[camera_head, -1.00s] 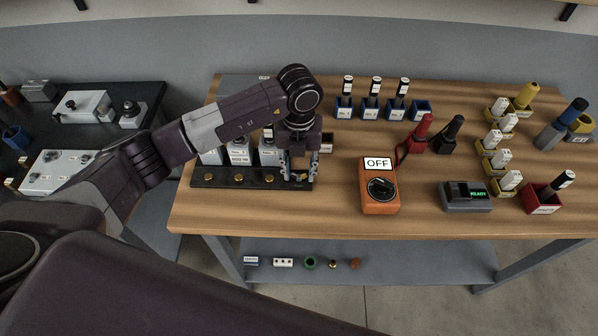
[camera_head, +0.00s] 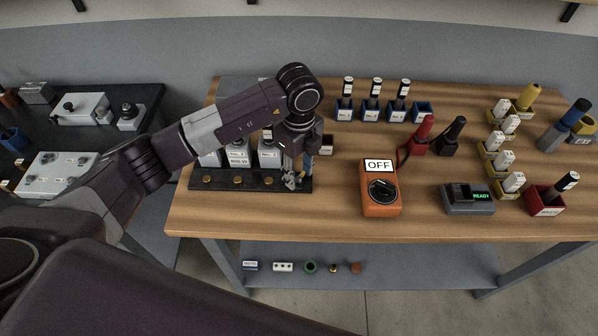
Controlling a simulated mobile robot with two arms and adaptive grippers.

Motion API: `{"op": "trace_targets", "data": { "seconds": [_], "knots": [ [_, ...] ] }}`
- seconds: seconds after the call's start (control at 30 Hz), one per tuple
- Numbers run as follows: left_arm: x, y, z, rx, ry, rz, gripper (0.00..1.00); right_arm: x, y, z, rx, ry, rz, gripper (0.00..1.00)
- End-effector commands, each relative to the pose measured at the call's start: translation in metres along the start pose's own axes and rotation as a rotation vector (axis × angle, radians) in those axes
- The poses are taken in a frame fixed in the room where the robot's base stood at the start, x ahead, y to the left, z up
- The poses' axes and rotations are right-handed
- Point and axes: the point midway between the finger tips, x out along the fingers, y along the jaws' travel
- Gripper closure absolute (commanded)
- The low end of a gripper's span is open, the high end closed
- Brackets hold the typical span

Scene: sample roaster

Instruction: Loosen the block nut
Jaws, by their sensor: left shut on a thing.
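A black block strip (camera_head: 222,188) lies along the left front of the wooden bench and carries a row of brass-coloured nuts. Three of the nuts show: the left one (camera_head: 207,179), the middle one (camera_head: 237,180) and the right one (camera_head: 269,181). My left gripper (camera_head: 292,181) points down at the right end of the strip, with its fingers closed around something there. The fingers hide it; by its place in the row it is the end block nut. My right gripper is not in view.
White labelled blocks (camera_head: 238,154) stand behind the strip. An orange meter marked OFF (camera_head: 380,205) and a grey device reading READY (camera_head: 467,208) stand to the right. Red (camera_head: 421,134) and black probe handles stand behind the meter. Bare wood lies between strip and meter.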

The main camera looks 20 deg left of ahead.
Motion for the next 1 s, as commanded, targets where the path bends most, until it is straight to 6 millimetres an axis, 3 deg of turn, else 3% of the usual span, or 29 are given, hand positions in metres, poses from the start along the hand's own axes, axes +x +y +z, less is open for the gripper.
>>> {"op": "trace_targets", "data": {
  "seconds": [0.3,0.83,0.87,1.0],
  "knots": [
    [-0.0021,-0.0015,0.0018,-0.115,-0.004,-0.005,0.90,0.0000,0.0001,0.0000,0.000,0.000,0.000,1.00],
    [-0.0023,-0.0017,0.0021,-0.136,-0.004,-0.006,0.90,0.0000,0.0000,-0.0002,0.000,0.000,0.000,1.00],
    [-0.0023,-0.0017,0.0021,-0.136,-0.004,-0.006,0.62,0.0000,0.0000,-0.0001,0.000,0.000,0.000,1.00],
    [-0.0017,-0.0012,0.0015,-0.135,-0.003,-0.004,0.48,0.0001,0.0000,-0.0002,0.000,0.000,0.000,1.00]
  ]
}}
